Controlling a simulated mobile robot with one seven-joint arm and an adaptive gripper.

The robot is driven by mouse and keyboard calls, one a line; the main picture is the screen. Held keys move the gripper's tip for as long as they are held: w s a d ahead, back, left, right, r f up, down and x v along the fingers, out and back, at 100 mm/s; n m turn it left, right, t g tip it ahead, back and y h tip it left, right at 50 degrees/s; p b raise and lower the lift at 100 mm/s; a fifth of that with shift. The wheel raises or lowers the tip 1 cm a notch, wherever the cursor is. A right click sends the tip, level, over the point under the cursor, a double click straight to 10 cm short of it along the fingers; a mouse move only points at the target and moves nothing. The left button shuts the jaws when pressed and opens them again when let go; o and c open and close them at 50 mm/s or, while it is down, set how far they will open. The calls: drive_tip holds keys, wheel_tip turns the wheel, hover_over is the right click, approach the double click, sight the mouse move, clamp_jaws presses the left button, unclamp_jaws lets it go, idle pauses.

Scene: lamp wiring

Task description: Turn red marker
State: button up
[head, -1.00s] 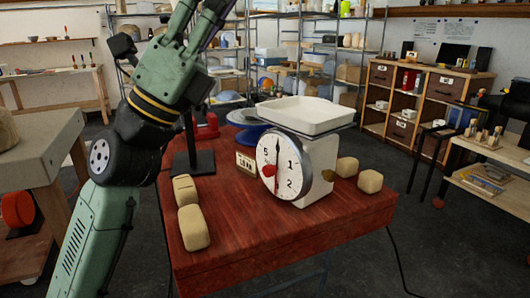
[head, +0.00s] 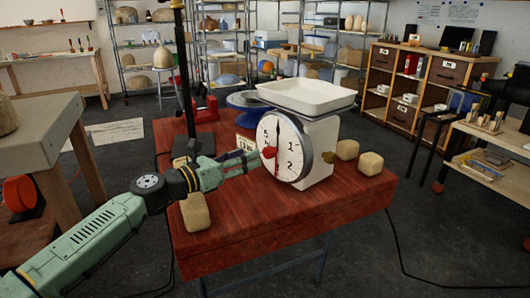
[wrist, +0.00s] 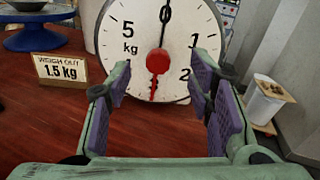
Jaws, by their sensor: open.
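The white kitchen scale (head: 318,150) stands on the red wooden table (head: 235,240), its round dial (head: 291,150) facing me. A thin black needle (wrist: 165,22) points up. My gripper (wrist: 161,78) is open and empty, its purple-padded fingers either side of the marker in the picture, apart from it. In the head view my gripper (head: 250,157) is just left of the dial.
A card (wrist: 61,69) reading "WEIGH OUT 1.5 kg" stands left of the scale. Tan blocks (head: 370,163) lie right of it, and another (head: 195,212) lies below my gripper. A blue round stand (wrist: 35,38) is behind the card. The table's front right is clear.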

sight(266, 154)
drive_tip(key=w+d+p, duration=0.1)
drive_tip(key=w+d+f, duration=0.1)
drive_tip(key=d, duration=0.1)
drive_tip(key=w+d+f+p, duration=0.1)
drive_tip(key=d, duration=0.1)
drive_tip(key=shift+w+p, duration=0.3)
drive_tip(key=shift+w+d, duration=0.45)
drive_tip(key=shift+d, duration=0.1)
drive_tip(key=shift+c, duration=0.3)
clamp_jaws()
